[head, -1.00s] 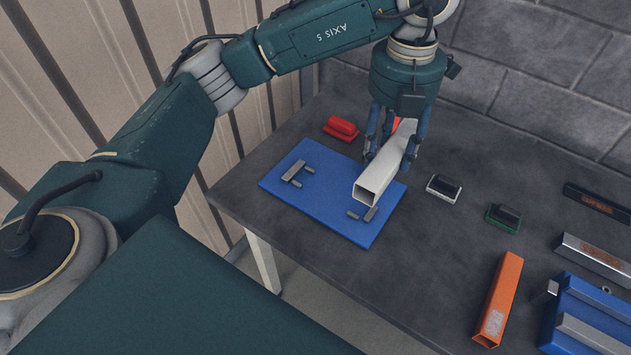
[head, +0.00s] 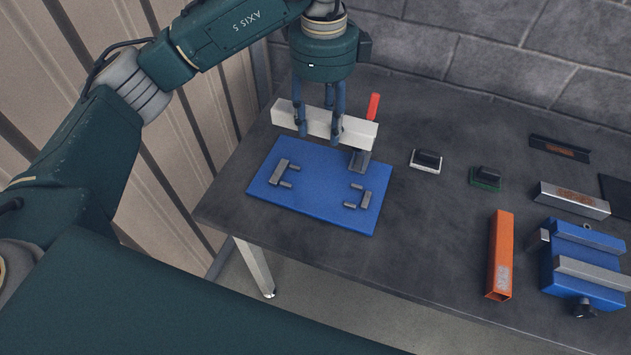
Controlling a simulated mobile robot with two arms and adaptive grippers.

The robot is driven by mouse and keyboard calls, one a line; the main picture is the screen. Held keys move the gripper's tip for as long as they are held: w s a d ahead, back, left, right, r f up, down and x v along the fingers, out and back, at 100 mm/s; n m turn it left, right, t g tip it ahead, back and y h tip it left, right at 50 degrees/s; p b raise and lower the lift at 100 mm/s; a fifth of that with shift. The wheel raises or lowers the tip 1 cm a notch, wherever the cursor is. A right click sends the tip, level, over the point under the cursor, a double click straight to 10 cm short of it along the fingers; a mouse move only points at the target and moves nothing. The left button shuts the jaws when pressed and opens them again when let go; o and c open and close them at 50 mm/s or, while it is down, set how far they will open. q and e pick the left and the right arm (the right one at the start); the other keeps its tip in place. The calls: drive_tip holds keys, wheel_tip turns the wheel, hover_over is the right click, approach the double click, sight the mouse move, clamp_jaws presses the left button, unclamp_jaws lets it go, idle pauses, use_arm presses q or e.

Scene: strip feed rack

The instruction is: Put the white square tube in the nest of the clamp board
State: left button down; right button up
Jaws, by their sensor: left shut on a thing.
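The white square tube (head: 353,130) is held crosswise in my left gripper (head: 317,138), which is shut around its middle. The tube hangs above the back edge of the blue clamp board (head: 318,172), running left to right. The board's nest shows as two grey brackets with pegs, one at the left (head: 282,172) and one at the right (head: 358,196); the space between them is empty. A dark clamp (head: 360,160) stands at the board's back right, with its red handle (head: 373,106) pointing up; the tube hides part of it. My right gripper is not in view.
To the right on the dark table stand a white-based block (head: 427,161) and a green-based block (head: 487,178). Farther right are an orange square tube (head: 500,255), a blue fixture (head: 585,265), a silver bar (head: 572,200) and a black bar (head: 560,149). A wall rises behind.

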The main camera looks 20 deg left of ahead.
use_arm(q)
drive_tip(key=p, duration=0.4)
hover_over(321, 190)
wheel_tip(321, 190, down, 14)
drive_tip(key=shift+f, duration=0.1)
drive_tip(key=shift+f+p, duration=0.45)
drive_tip(key=shift+f, duration=1.95)
drive_tip(key=shift+f, duration=0.1)
drive_tip(key=c, duration=0.9)
unclamp_jaws()
drive_tip(key=shift+f, duration=0.1)
drive_tip(key=shift+c, duration=0.2)
